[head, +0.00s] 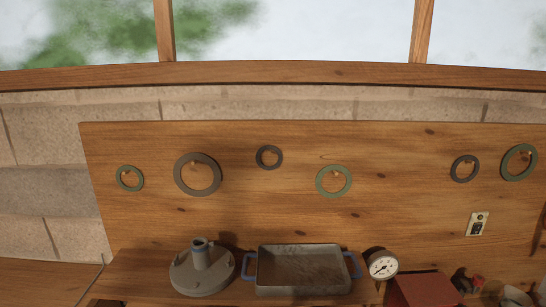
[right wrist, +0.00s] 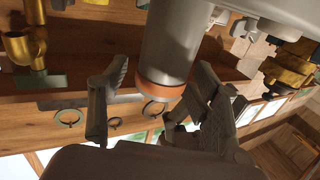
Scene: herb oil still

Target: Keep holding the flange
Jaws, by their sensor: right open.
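A grey round flange-like piece (head: 202,278) with a short upright neck and small studs around its rim sits on the bench in the head view, left of a metal tray. I cannot tell for sure that it is the flange. My right gripper (right wrist: 160,75) is open in the right wrist view, its two dark fingers spread. A grey cylinder (right wrist: 172,45) with an orange-brown band at its end shows between the fingers in the picture. I cannot tell whether it is touched or lies beyond them. Neither gripper shows in the head view; my left gripper is not seen.
A tray (head: 303,289) with blue handles, a round dial gauge (head: 382,265) and a red box (head: 426,289) stand along the bench. Several rings, such as a green one (head: 347,181), hang on the wooden board (head: 300,222). Brass pipework (right wrist: 38,52) shows in the right wrist view.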

